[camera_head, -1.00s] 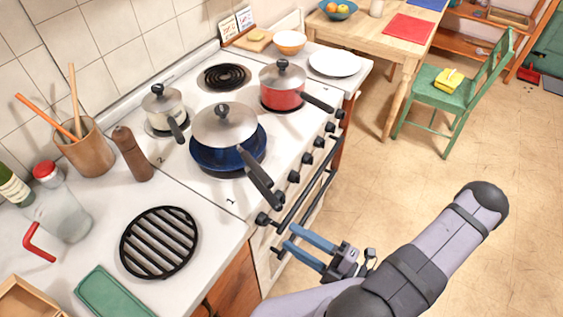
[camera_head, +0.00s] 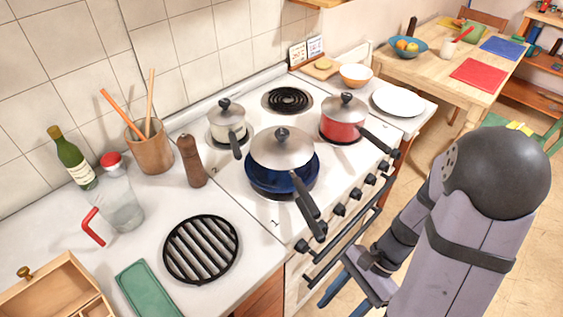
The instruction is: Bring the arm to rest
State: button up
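My gripper (camera_head: 342,289) is in front of the oven door, low at the bottom of the head view. Its two blue fingers are apart, with nothing visible between them. The fingers are near the oven handle; I cannot tell whether they touch it. My arm (camera_head: 470,235) fills the lower right, its large dark joint raised above the floor.
The stove (camera_head: 245,185) carries a blue pan (camera_head: 262,180) under a steel lid, a red pot (camera_head: 340,125) and a cream pot (camera_head: 227,127). A black trivet (camera_head: 201,250) lies on the left counter. The dining table (camera_head: 440,75) stands behind.

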jog(key=w+d+r+n+t+h, duration=0.2)
jog(key=w+r+n+t+h, duration=0.2)
jog(key=n, duration=0.9)
jog(key=w+r+h, duration=0.2)
jog(key=w, duration=0.1)
jog(key=shift+w+d+n+t, duration=0.15)
jog(key=shift+d+n+t, duration=0.15)
jog(key=shift+d+n, duration=0.1)
jog(key=shift+f, duration=0.1)
